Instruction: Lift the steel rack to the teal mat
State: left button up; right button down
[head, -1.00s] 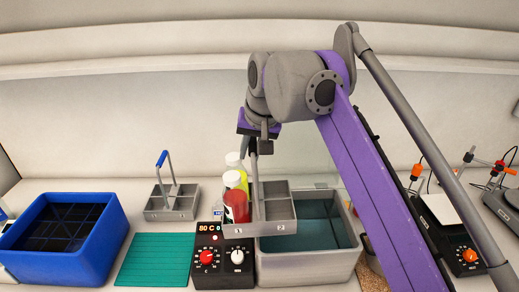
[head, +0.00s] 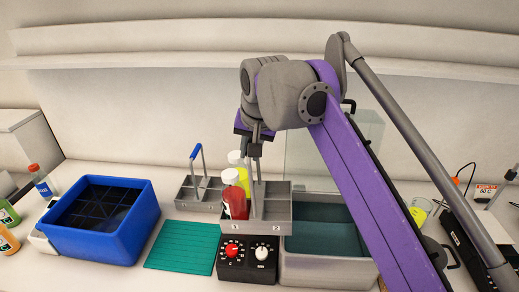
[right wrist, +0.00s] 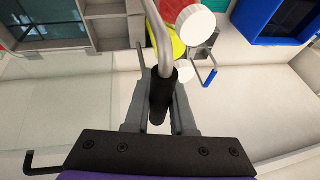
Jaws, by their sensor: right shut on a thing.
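My right gripper (head: 255,148) is shut on the dark handle grip (right wrist: 162,97) of the steel rack (head: 265,228). The rack hangs roughly level above the black control box and the left edge of the steel bath. A red bottle (head: 235,204) and yellow bottles (head: 241,176) with white caps stand at its left side, seemingly in its compartments. In the right wrist view the handle rod runs up between my fingers. The teal mat (head: 182,246) lies flat and empty, left of the control box. My left gripper is not in view.
A second grey rack with a blue handle (head: 196,151) stands behind the mat. A blue crate (head: 138,240) is left of the mat. Several bottles stand at far left.

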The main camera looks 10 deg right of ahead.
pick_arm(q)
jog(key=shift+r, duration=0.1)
pick_arm(e)
jog(key=shift+w+a, duration=0.1)
jog(key=shift+a, duration=0.3)
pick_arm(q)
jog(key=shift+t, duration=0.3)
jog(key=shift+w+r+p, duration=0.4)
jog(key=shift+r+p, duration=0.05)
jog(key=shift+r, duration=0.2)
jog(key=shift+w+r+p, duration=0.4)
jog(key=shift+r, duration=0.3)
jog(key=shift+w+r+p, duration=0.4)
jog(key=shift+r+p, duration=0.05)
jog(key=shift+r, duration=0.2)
pick_arm(e)
jog(key=w+a, duration=0.2)
jog(key=a, duration=0.9)
jog(key=shift+w+a, duration=0.15)
jog(key=shift+w, duration=0.1)
